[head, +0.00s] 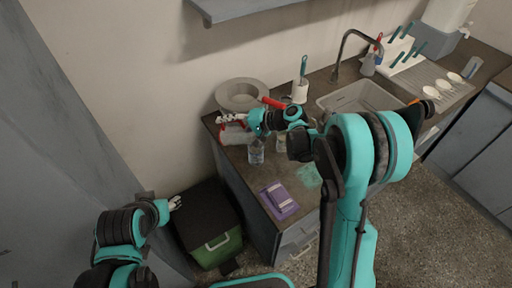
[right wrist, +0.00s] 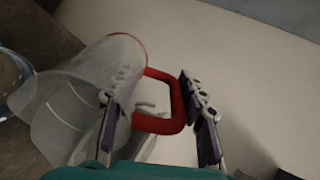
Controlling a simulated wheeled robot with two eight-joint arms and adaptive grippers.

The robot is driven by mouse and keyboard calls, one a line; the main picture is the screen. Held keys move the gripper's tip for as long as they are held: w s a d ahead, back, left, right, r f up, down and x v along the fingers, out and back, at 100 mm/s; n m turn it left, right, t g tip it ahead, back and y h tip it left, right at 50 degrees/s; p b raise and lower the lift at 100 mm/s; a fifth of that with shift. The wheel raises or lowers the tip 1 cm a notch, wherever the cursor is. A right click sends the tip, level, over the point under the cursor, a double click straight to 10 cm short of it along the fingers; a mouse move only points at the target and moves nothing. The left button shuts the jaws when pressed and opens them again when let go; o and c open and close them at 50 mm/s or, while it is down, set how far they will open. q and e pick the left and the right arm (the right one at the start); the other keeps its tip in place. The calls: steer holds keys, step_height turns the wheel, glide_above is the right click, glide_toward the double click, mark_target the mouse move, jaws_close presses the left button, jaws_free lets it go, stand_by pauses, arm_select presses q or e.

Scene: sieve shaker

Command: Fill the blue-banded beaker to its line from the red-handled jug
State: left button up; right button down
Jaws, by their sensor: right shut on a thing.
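The translucent jug (right wrist: 85,85) with its red handle (right wrist: 178,108) fills the left half of the right wrist view. My right gripper (right wrist: 150,105) has its fingers on both sides of the handle and is shut on it. In the head view, the right gripper (head: 229,119) is above the counter's left end, with the pale jug (head: 236,136) just below it. A clear beaker (head: 256,152) stands to the right of the jug; its band, line and fill level are too small to tell. My left gripper (head: 174,203) is low at the left, its jaws unclear.
A grey ring-shaped basin (head: 241,94) and a red object (head: 273,102) are behind the right gripper. Another small clear vessel (head: 281,143) stands right of the beaker. A purple packet (head: 280,200) lies at the counter's front. A sink (head: 362,98) and drying rack are farther right.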

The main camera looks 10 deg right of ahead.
steer(key=shift+s+d+y+b, duration=0.15)
steer(key=shift+d+y+b, duration=0.2)
steer(key=shift+b, duration=0.3)
stand_by(2.2)
steer(key=shift+a, duration=0.1)
